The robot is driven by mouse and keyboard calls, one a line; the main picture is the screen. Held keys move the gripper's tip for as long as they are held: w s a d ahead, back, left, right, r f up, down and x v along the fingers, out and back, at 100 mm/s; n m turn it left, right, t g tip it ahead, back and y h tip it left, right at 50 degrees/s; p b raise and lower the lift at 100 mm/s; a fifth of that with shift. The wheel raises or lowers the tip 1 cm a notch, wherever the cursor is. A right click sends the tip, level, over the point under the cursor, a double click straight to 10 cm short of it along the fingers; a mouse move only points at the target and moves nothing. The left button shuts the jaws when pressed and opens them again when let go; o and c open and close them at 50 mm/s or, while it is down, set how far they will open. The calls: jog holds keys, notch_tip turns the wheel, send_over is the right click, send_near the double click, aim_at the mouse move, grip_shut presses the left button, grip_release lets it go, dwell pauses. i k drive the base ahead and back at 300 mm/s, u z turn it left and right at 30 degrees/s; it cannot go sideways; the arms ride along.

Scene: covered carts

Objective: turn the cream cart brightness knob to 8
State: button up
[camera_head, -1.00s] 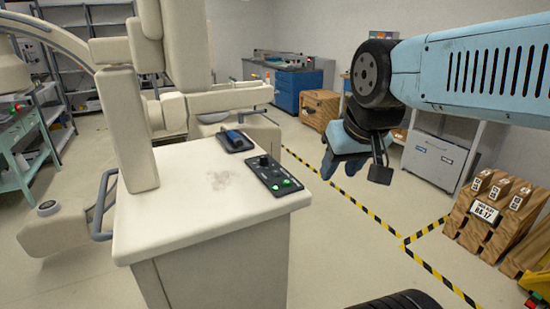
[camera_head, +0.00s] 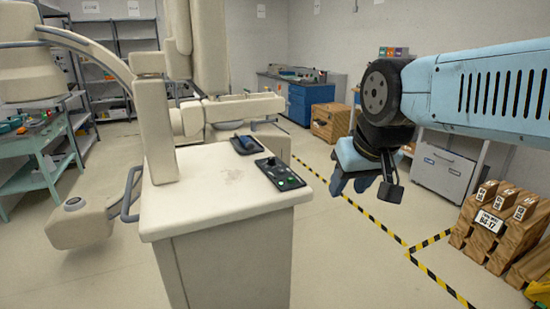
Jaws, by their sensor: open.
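The cream cart (camera_head: 215,205) stands left of centre, with a flat top and a column at its back left. The knob's scale and setting are too small to read. My gripper (camera_head: 350,190) hangs in the air to the right of the cart, apart from the panel. Its blue fingers point down, with nothing seen between them.
A dark pad with a blue item (camera_head: 246,144) sits behind the panel. A grey side handle (camera_head: 131,195) sticks out at the cart's left. Wooden crates (camera_head: 497,222) stand at right. The floor between cart and crates is clear, crossed by yellow-black tape (camera_head: 385,228).

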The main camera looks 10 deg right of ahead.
aim_at(272, 160)
jog(key=u, duration=0.15)
jog(key=i, duration=0.9)
jog(key=z, duration=0.1)
